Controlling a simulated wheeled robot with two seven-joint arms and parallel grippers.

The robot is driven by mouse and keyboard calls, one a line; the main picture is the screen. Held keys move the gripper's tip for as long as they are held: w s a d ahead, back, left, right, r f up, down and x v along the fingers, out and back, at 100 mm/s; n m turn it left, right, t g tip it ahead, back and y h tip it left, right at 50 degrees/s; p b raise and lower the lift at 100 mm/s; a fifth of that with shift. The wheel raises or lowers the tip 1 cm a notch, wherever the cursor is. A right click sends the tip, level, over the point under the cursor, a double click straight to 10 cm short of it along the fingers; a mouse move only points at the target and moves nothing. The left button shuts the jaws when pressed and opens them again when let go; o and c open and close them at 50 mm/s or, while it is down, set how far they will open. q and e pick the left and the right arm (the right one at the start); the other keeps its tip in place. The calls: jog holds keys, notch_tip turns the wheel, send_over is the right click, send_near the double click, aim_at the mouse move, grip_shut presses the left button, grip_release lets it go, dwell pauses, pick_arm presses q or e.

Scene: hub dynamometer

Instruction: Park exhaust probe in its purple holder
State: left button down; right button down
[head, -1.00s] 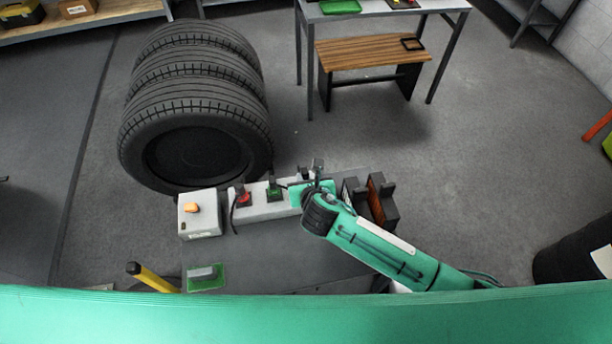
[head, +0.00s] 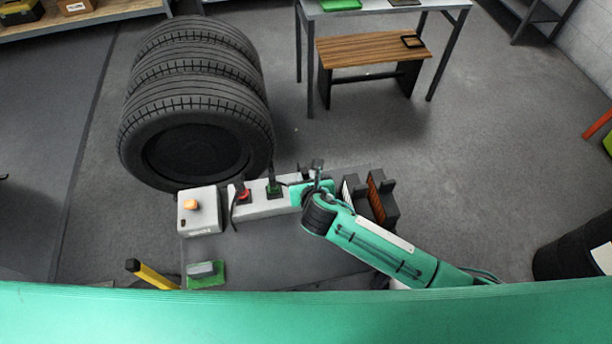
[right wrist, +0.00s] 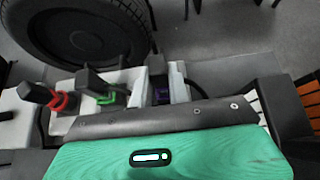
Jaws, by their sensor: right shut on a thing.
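The exhaust probe (right wrist: 155,64) shows as a dark upright piece in the right wrist view. A purple part of its holder (right wrist: 161,95) shows just below it. My right gripper (head: 317,178) is at the right end of the holder row and is shut on the probe; pale finger sides flank it in the wrist view. The wrist body hides the probe's lower end, so I cannot tell how deep it sits in the purple holder. My left gripper is not in view.
A red-collared tool (head: 241,190) and a green-collared tool (head: 273,186) stand in the row to the left. A control box (head: 200,212) with an orange button is farther left. Dark slotted blocks (head: 379,195) stand to the right. Stacked tyres (head: 195,105) are behind.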

jog(key=shift+f, duration=0.2)
jog(key=c, duration=1.3)
grip_release()
jog(key=shift+o, duration=0.2)
jog(key=shift+s, duration=0.1)
jog(key=b+v, duration=0.2)
jog(key=v, duration=1.1)
jog(key=shift+s+r+b, duration=0.2)
jog(key=shift+s+b, duration=0.1)
jog(key=shift+d, duration=0.1)
